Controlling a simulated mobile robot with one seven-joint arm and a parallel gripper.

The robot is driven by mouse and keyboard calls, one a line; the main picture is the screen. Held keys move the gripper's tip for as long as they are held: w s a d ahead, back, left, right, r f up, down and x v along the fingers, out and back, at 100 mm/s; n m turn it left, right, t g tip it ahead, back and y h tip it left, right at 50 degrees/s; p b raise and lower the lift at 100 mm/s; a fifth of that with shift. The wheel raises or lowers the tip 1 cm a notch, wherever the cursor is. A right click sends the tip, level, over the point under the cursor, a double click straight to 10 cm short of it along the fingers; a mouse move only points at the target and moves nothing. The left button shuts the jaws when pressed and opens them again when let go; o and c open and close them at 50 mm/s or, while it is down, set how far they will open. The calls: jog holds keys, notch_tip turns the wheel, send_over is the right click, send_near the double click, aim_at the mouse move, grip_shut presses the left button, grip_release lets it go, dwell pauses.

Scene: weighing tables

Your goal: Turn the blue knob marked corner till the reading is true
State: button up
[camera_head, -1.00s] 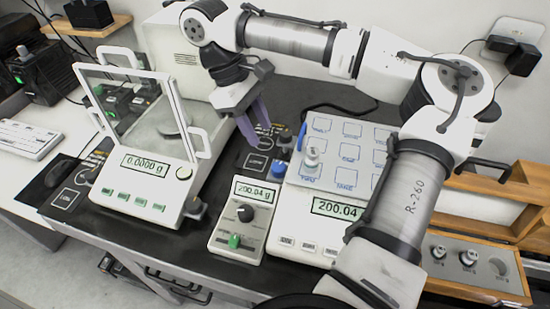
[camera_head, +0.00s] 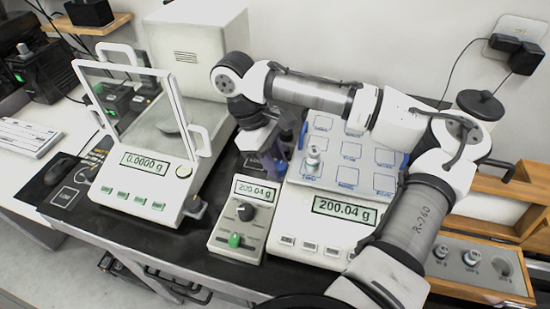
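The blue knob (camera_head: 281,168) stands on the dark bench top, behind the grey reading box (camera_head: 238,235) and left of the right-hand balance. My gripper (camera_head: 272,161) points down right at the knob. Its fingers partly hide the knob, and I cannot tell whether they touch it or are closed on it. The small display (camera_head: 256,190) on the grey box reads 200.04 g. The right-hand balance display (camera_head: 344,210) also reads 200.04 g. A metal weight (camera_head: 313,157) stands at the left front of the balance's marked pan (camera_head: 327,181).
An enclosed balance (camera_head: 137,192) reading 0.0000 g stands left of my gripper. My arm arches over the right-hand balance. A wooden weight box (camera_head: 485,284) with metal weights lies at the right. The bench's front edge runs below the grey box.

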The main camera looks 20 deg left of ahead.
jog(key=c, duration=0.4)
jog(key=shift+r+m+p, duration=0.35)
jog(key=shift+m+p, duration=0.15)
jog(key=shift+p, duration=0.6)
jog(key=shift+c, duration=0.2)
jog(key=shift+m+g+p, duration=0.3)
jog(key=shift+p, duration=0.35)
jog(key=shift+w+f+m+p, duration=0.15)
jog(key=shift+f+m+p, duration=0.15)
jog(key=shift+m+p, duration=0.45)
jog(key=o, duration=0.7)
jog(key=v, duration=1.3)
jog(key=shift+w+r, duration=0.35)
jog(key=shift+r, duration=0.05)
